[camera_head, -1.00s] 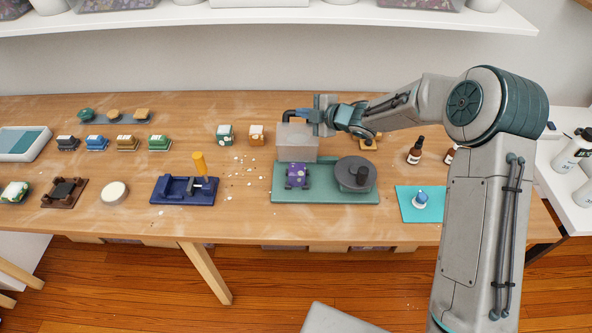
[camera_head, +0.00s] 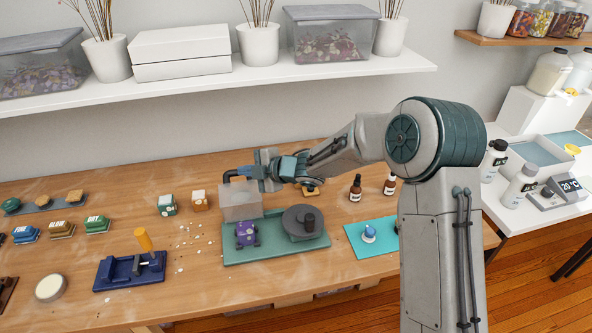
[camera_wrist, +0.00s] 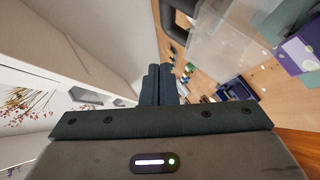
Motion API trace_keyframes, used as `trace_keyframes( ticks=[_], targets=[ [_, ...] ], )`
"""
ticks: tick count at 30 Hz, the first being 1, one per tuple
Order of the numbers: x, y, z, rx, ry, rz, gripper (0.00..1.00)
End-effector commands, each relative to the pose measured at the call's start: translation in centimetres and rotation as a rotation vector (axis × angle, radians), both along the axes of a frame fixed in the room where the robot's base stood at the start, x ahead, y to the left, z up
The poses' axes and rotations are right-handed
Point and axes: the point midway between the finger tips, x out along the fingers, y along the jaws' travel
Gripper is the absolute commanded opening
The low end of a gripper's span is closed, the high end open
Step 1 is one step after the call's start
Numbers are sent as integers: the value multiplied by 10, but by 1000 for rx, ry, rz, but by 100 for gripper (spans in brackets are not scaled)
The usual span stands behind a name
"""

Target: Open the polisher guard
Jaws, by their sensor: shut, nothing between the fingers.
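The polisher has a green base (camera_head: 275,253) with a purple spotted block (camera_head: 246,234) at its left and a dark grey disc (camera_head: 300,224) with a knob at its right. Its translucent guard (camera_head: 238,200) stands up behind the purple block, which shows uncovered in front of it. The guard's dark bent handle (camera_head: 229,175) is at its top left. My gripper (camera_head: 250,171) is beside the handle at the guard's top edge; I cannot tell whether they touch. In the wrist view my gripper's fingers (camera_wrist: 160,70) are together and empty, with the clear guard (camera_wrist: 225,40) to their right.
A blue vise (camera_head: 130,270) with an orange handle is left of the polisher. A teal mat (camera_head: 358,250) and dropper bottles (camera_head: 355,188) are to its right. Small blocks (camera_head: 167,205) stand behind left. A white shelf (camera_head: 200,98) runs above the table.

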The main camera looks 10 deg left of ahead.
Motion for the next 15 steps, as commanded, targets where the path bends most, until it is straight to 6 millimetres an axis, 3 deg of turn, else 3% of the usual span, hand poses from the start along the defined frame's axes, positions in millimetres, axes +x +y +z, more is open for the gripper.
trace_keyframes(
  ticks=[6, 15],
  targets=[
    [-7, -51, 22, -2, -3, -14, 0],
    [-25, -110, 54, -2, -3, -12, 0]
  ],
)
